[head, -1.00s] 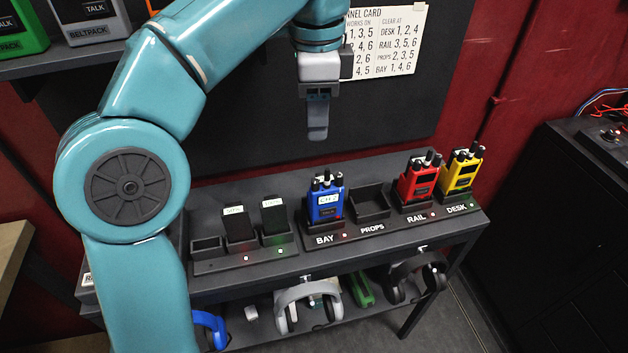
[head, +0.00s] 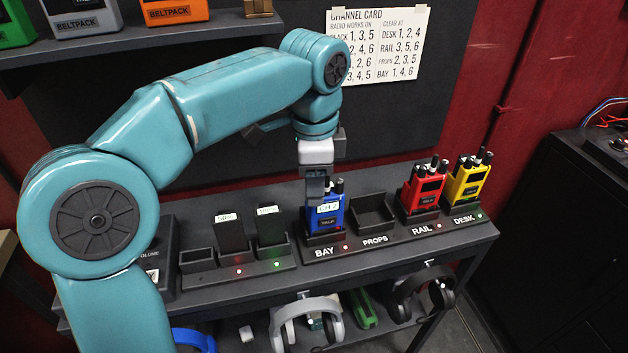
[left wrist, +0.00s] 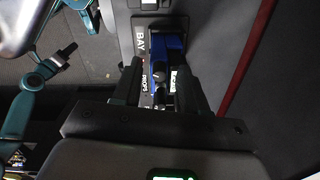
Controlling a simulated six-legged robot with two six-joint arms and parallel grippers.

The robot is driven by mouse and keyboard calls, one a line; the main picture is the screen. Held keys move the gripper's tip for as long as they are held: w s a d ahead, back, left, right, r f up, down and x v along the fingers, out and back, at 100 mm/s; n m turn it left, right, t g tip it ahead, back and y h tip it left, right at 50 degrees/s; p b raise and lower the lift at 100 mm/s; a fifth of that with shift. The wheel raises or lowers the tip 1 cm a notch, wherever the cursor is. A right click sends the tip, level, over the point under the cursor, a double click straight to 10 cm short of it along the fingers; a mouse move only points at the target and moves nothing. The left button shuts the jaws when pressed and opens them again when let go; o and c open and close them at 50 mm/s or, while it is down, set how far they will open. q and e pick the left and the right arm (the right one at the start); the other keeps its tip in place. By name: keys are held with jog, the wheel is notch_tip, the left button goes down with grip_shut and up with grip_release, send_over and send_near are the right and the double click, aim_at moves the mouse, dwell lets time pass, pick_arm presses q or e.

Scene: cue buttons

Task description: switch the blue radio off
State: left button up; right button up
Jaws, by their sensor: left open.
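The blue radio (head: 328,222) stands upright in the slot labelled BAY on the charging shelf, with black knobs and an antenna on top and a small lit display on its front. In the left wrist view the blue radio (left wrist: 168,47) shows from above, partly hidden by the fingers. My left gripper (head: 317,190) points down right over the radio's top and hides part of it. Its fingers (left wrist: 160,85) are open around the knob area; I cannot tell whether they touch it. My right gripper is in neither view.
The empty PROPS slot (head: 372,214) is just right of the blue radio. The red radio (head: 422,190) and yellow radio (head: 467,182) stand farther right. Two black battery packs stand at the left, the nearer one (head: 271,225) beside BAY. A channel card (head: 378,45) hangs behind.

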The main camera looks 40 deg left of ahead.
pick_arm(q)
grip_shut()
jog(key=shift+r+n+p, duration=0.25)
jog(key=shift+n+p, duration=0.15)
jog(key=shift+p, duration=0.1)
jog(key=shift+n+p, duration=0.45)
jog(key=shift+n, duration=0.25)
jog(key=shift+f+n+p, duration=0.1)
jog(key=shift+n+p, duration=0.25)
jog(key=shift+n, duration=0.55)
jog(key=shift+f+n, duration=0.1)
jog(key=shift+n, duration=0.2)
grip_release()
